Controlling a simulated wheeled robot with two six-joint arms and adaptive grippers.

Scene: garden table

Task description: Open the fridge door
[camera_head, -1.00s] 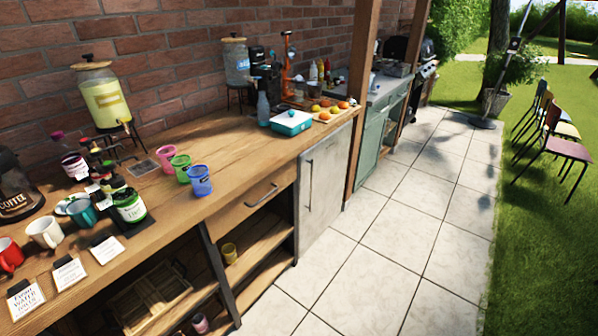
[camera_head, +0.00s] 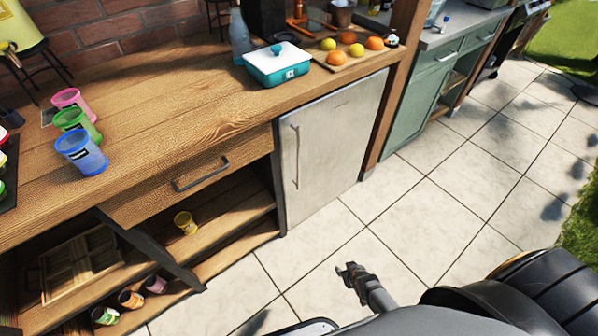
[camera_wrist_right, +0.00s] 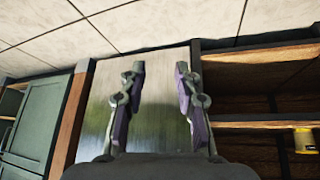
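The fridge door (camera_head: 332,150) is a light grey metal panel under the wooden counter, and it looks shut. Its thin vertical handle (camera_head: 296,156) is near the door's left edge. My right gripper (camera_head: 349,270) is above the tiled floor in front of the fridge, apart from the door. In the right wrist view my right gripper (camera_wrist_right: 160,80) is open and empty, its two fingers spread, with the fridge door (camera_wrist_right: 152,88) behind them. The handle cannot be made out there. My left gripper is not in view.
The wooden counter (camera_head: 195,110) holds cups, a teal box (camera_head: 277,67) and a board with fruit. Open shelves with a yellow cup (camera_head: 185,222) are left of the fridge; a wooden post and green cabinet (camera_head: 418,105) are right. Tiled floor (camera_head: 340,235) in front is free.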

